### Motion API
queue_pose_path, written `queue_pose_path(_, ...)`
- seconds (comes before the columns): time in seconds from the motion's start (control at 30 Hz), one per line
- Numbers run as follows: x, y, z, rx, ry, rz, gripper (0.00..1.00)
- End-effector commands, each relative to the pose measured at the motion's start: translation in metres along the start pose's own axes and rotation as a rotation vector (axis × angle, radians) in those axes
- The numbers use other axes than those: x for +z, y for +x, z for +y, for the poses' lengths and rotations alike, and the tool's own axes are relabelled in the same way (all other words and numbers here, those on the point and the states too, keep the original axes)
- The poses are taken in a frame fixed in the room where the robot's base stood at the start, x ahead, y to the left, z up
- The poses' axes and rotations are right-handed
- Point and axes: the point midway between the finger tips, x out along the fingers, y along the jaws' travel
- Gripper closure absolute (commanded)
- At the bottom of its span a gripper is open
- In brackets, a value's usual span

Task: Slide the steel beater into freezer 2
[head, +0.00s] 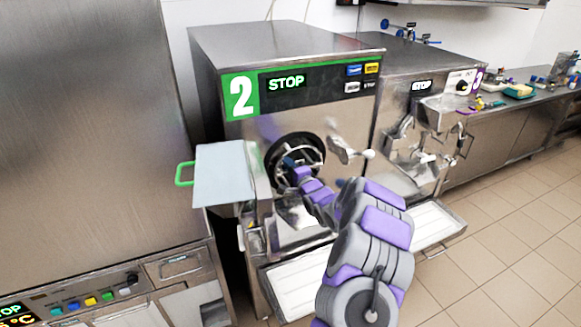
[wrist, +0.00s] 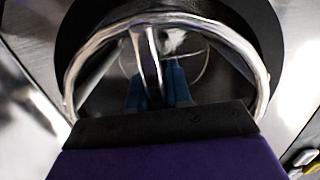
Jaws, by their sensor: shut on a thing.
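Freezer 2 (head: 310,120) stands in the middle of the head view, with a green-framed number 2 and a STOP display. Its round dark barrel opening (head: 275,150) is uncovered. The steel beater (head: 318,153), a shiny ring with bars, is at the mouth of the opening. In the wrist view the beater (wrist: 255,62) spans the picture in front of the dark round opening (wrist: 262,20). My gripper (wrist: 155,88) has blue fingers shut on the beater's middle bar. In the head view my gripper (head: 290,163) is partly hidden by the ring. How deep the beater sits cannot be told.
The freezer's door (head: 225,175) with a green handle (head: 184,173) is swung open to the left. A white drip tray (head: 300,283) juts out below. Freezer 3 (head: 425,95) stands close on the right, before a counter (head: 500,125). Tiled floor is clear at right.

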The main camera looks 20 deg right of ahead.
Motion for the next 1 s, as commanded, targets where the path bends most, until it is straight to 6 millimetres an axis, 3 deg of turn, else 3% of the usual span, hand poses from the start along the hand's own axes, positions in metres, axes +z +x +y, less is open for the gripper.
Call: queue_pose_path(1.0,-0.003,0.046,0.000,0.015,0.001,-0.001,1.00)
